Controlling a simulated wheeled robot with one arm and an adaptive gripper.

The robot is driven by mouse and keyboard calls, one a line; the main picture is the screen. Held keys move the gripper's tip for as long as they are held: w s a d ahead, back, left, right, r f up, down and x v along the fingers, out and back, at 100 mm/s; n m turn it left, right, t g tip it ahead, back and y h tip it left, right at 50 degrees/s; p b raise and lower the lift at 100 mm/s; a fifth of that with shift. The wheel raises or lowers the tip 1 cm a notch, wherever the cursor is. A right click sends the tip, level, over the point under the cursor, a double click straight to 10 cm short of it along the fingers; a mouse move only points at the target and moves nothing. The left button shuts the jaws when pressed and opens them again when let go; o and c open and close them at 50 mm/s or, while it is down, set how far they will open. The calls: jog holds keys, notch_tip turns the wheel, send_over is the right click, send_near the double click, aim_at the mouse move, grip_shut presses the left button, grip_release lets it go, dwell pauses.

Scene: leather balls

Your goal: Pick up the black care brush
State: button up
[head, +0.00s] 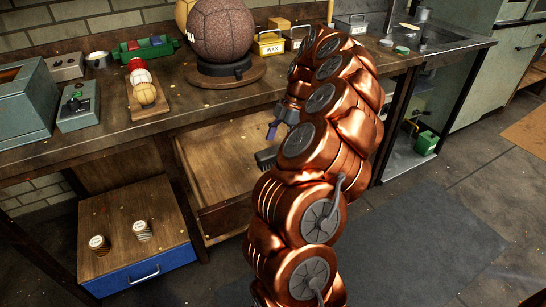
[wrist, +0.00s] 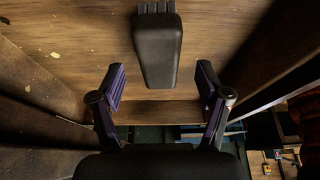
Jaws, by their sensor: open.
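The black care brush (wrist: 157,50) lies in the open wooden drawer (wrist: 70,30), at the top middle of the wrist view. Its blunt end points toward my gripper and its ridged end is cut off by the top edge. My gripper (wrist: 161,78) is open and empty, with one purple-padded finger on each side of the brush's near end, apart from it in the picture. In the head view part of the brush (head: 265,158) shows at the left edge of my copper arm, which hides the rest. A purple fingertip of my gripper (head: 272,131) shows just above it.
The drawer's side walls rise left and right of my gripper. The workbench (head: 190,115) overhangs the drawer, holding a brown ball (head: 221,32) on a stand and a rack of small balls (head: 146,93).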

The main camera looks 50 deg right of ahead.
aim_at(276, 149)
jog(key=x, duration=0.4)
jog(key=shift+a+f, duration=0.1)
jog(key=shift+f, duration=0.15)
jog(key=shift+w+f, duration=0.1)
jog(key=shift+f, duration=0.1)
jog(key=shift+f+b, duration=0.25)
jog(key=shift+b, duration=0.25)
dwell(0.4)
jog(key=shift+a, duration=0.1)
jog(key=c, duration=1.3)
